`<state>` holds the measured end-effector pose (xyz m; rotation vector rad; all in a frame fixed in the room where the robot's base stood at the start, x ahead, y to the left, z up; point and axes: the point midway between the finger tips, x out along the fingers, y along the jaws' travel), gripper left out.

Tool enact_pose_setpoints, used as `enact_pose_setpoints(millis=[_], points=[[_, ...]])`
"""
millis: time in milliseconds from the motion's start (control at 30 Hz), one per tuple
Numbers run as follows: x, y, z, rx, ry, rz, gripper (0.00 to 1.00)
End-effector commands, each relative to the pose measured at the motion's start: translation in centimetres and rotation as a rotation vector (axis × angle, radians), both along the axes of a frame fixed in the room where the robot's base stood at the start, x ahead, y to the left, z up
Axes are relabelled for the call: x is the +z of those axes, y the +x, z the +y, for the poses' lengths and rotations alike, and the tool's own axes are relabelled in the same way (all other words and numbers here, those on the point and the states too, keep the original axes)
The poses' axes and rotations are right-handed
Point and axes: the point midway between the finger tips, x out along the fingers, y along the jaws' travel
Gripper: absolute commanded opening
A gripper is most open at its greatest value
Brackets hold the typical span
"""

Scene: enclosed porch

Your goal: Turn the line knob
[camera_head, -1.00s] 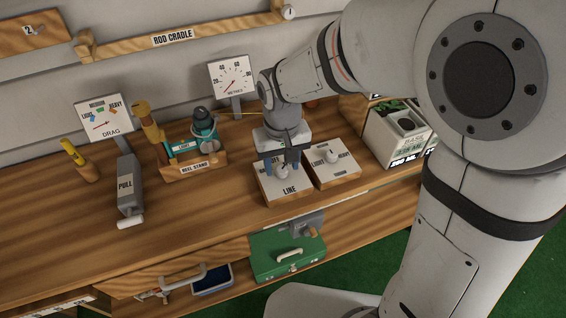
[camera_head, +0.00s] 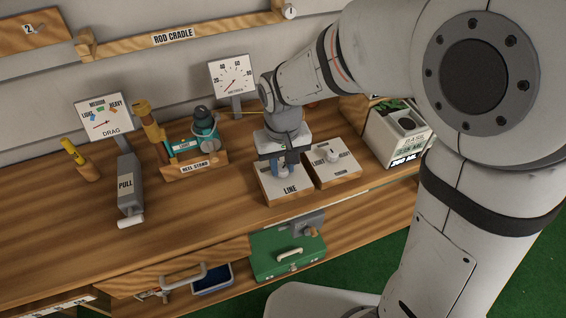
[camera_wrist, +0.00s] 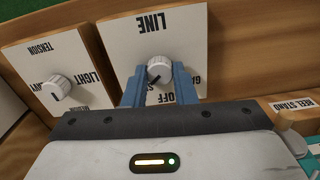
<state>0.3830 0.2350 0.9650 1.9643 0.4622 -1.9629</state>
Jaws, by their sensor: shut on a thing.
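The line knob (camera_wrist: 160,66) is a round white knob with a dark mark, on a white-topped wooden block lettered LINE (camera_head: 291,190). The dark mark points to the lower left in the wrist view, near partly covered lettering that includes OFF. My gripper (camera_head: 283,168) points down at this block, and its blue fingers (camera_wrist: 159,78) are shut on the knob from both sides. In the head view the fingers hide most of the knob. The gauge marked METRES (camera_head: 235,78) stands behind, with a red needle.
A similar tension knob (camera_head: 332,156) stands close on the right. The reel stand (camera_head: 195,165), the PULL handle (camera_head: 127,187) and the DRAG dial (camera_head: 105,116) are to the left. A bait box (camera_head: 398,135) stands right. The bench front is clear.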

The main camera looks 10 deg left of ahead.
Motion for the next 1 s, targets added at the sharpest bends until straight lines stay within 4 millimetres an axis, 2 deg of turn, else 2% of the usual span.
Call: enact_pose_setpoints(millis=[367, 1000], points=[[-0.05, 0.04, 0.07, 0.122, -0.003, 0.001, 0.02], [-0.01, 0.07, 0.10, 0.658, -0.004, 0.000, 0.02]])
